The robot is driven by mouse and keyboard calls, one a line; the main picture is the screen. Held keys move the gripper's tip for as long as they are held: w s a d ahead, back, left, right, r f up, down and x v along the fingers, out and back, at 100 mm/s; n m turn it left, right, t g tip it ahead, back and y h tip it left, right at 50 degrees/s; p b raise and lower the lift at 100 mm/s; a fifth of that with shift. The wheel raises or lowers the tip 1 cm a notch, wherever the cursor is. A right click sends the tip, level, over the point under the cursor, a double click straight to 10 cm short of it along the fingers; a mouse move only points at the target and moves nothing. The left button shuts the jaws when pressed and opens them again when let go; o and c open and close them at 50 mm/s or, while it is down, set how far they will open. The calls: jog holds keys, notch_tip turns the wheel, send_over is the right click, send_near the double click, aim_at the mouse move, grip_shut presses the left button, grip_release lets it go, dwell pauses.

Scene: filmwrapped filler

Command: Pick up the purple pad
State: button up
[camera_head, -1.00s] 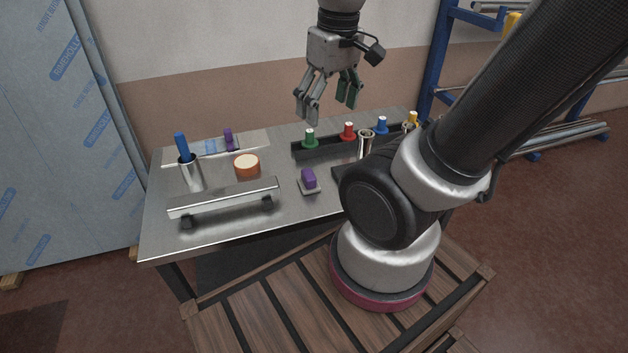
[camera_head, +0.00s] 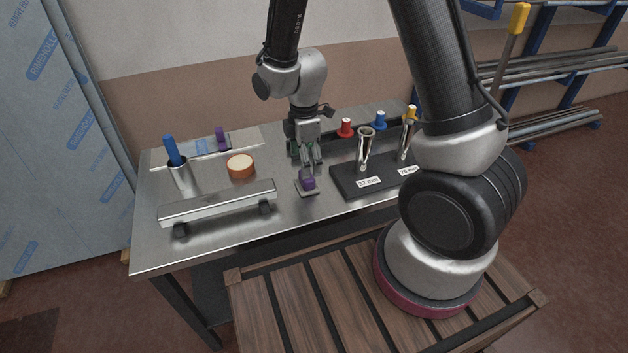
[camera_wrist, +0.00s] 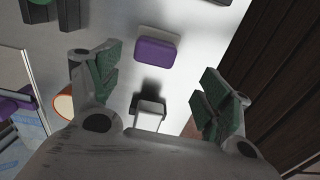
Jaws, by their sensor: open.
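The purple pad (camera_head: 307,179) sits on a small grey base on the steel table, near the front middle. In the wrist view the purple pad (camera_wrist: 157,52) lies ahead of the jaws, near the top centre, and is not between the fingers. My gripper (camera_head: 306,160) points down just behind the pad and appears slightly above it. Its green-padded fingers are spread wide and empty in the wrist view (camera_wrist: 160,85). The exact height of the fingertips over the table cannot be told.
Right of the pad is a black block (camera_head: 347,187) holding chrome tubes. A raised steel bar (camera_head: 217,203) and an orange-rimmed disc (camera_head: 240,166) lie left. A blue-handled tool (camera_head: 171,150) stands in a cup. Another purple item (camera_head: 222,135) is at the back left.

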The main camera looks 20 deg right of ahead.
jog(key=shift+d+f, duration=0.1)
jog(key=shift+f, duration=0.15)
jog(key=f, duration=0.7)
jog(key=shift+w+d+f, duration=0.15)
jog(key=shift+w, duration=0.25)
jog(key=c, duration=1.2)
notch_tip(320, 180, up, 10)
jog(key=shift+r, duration=0.1)
